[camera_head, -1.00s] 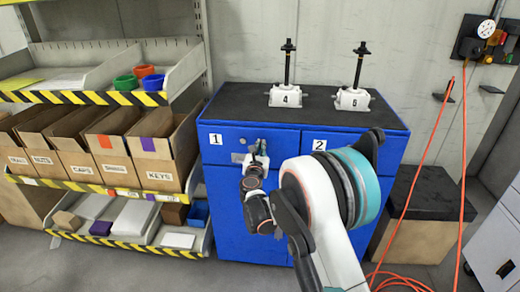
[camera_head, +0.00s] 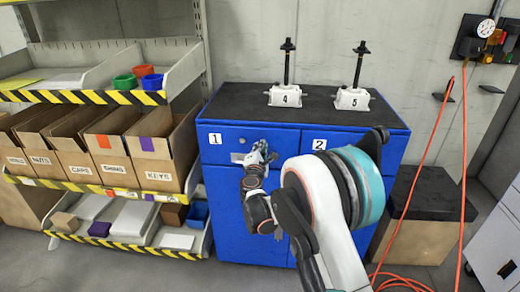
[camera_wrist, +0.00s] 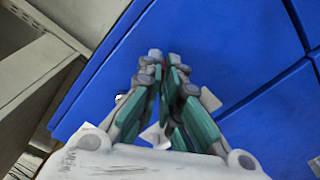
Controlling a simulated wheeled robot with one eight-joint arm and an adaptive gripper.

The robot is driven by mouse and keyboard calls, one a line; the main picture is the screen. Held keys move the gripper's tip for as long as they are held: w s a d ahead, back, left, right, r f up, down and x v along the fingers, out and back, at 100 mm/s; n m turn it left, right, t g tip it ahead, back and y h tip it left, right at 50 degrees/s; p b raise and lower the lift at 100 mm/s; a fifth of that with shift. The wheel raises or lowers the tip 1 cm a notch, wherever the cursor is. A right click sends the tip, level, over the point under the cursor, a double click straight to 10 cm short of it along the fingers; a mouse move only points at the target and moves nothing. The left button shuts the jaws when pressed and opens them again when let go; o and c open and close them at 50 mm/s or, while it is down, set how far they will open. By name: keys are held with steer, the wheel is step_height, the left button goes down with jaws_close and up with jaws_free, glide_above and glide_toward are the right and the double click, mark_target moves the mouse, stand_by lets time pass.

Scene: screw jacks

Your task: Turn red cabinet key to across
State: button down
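The blue cabinet (camera_head: 225,220) stands in the middle of the head view, with labels 1 and 2 on its upper fronts. My gripper is close to front 1 and tilted. In the wrist view its green-padded fingers (camera_wrist: 168,75) are close together at the tips, over the blue front.
White screw jacks 4 (camera_head: 285,96) and 5 (camera_head: 352,98) stand on the cabinet's black top. A shelf rack with cardboard boxes (camera_head: 158,150) stands close at the left. An orange hose (camera_head: 463,150) hangs at the right, near a black-topped box (camera_head: 415,200).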

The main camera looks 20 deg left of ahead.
steer(key=m, duration=0.6)
steer(key=shift+f, duration=0.1)
stand_by(0.5)
steer(key=c, duration=1.8)
jaws_free()
steer(key=shift+s, duration=0.1)
steer(key=v, duration=1.2)
